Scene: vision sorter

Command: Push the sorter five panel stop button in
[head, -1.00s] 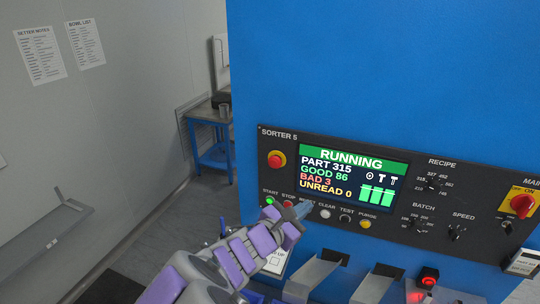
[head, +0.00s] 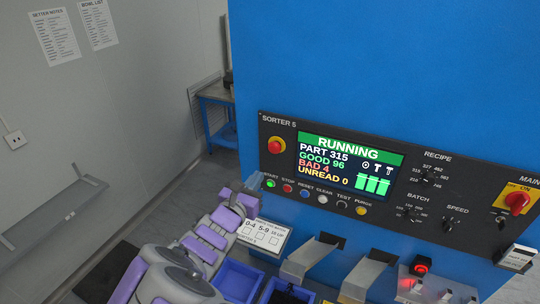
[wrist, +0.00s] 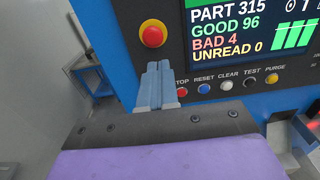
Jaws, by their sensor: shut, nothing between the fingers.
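The Sorter 5 panel (head: 400,158) is black on a blue machine, and its screen (head: 346,163) reads RUNNING. The small red stop button (head: 287,188) sits below the screen, between the green start button (head: 271,184) and the blue reset button (head: 304,194). My gripper (head: 258,180) is shut and empty, just left of and below the start button in the head view. In the wrist view the shut fingertips (wrist: 158,68) point at the panel below the big red emergency knob (wrist: 153,34).
White, black and yellow buttons continue right along the row. The red emergency knob on a yellow ring (head: 275,145) is above the start button. Metal chutes (head: 308,258) and blue bins (head: 238,280) lie below the panel.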

